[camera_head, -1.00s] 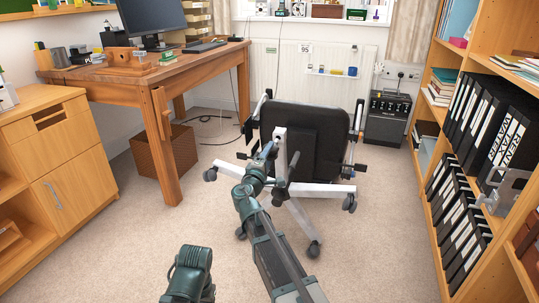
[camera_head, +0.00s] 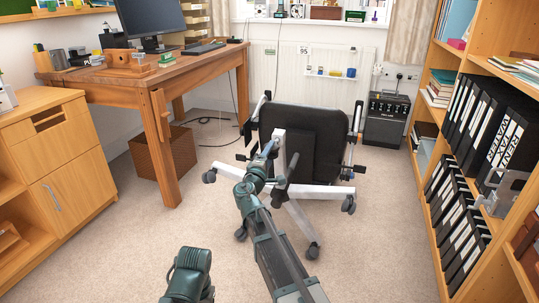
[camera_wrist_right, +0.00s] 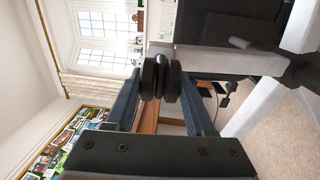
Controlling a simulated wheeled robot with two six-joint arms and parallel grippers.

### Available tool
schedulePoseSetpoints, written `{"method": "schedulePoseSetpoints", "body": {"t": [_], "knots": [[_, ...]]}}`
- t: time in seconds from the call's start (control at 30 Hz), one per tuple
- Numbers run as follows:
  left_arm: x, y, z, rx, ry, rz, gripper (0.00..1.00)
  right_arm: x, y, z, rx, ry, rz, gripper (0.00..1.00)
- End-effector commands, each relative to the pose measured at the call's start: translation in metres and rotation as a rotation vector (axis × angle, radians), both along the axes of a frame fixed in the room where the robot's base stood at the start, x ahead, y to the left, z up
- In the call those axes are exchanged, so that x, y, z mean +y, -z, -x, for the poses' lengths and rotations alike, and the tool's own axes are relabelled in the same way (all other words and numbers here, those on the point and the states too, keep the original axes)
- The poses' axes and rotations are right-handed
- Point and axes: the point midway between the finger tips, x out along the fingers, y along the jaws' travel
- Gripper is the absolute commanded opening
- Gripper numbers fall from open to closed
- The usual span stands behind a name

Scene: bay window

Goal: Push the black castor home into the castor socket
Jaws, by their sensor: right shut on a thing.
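A black office chair (camera_head: 303,132) lies tipped over on the carpet, its white star base facing me. My right gripper (camera_head: 271,150) is at the end of one raised white leg (camera_head: 280,142). In the right wrist view the right gripper (camera_wrist_right: 160,80) is shut on the black castor (camera_wrist_right: 160,78), a pair of round black wheels between its fingertips. The end of the white leg (camera_wrist_right: 205,58) lies just beside the castor there. The castor socket is hidden, so I cannot tell how deep the stem sits. My left gripper is out of view; only its arm shows.
Other castors (camera_head: 209,176) (camera_head: 313,251) sit on the remaining legs. A wooden desk (camera_head: 170,72) with a wicker basket (camera_head: 155,152) stands left. A bookcase with black binders (camera_head: 460,215) stands right. The carpet (camera_head: 380,255) in front is clear.

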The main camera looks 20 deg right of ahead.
Motion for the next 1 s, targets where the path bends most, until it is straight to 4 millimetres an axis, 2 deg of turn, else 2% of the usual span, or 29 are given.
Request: {"method": "schedulePoseSetpoints", "body": {"t": [0.97,1.0], "knots": [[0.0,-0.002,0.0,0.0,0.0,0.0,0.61,-0.013,-0.002,-0.02,0.0,0.0,0.0,0.0],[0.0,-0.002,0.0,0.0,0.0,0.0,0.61,-0.013,-0.002,-0.019,0.0,0.0,0.0,0.6]]}}
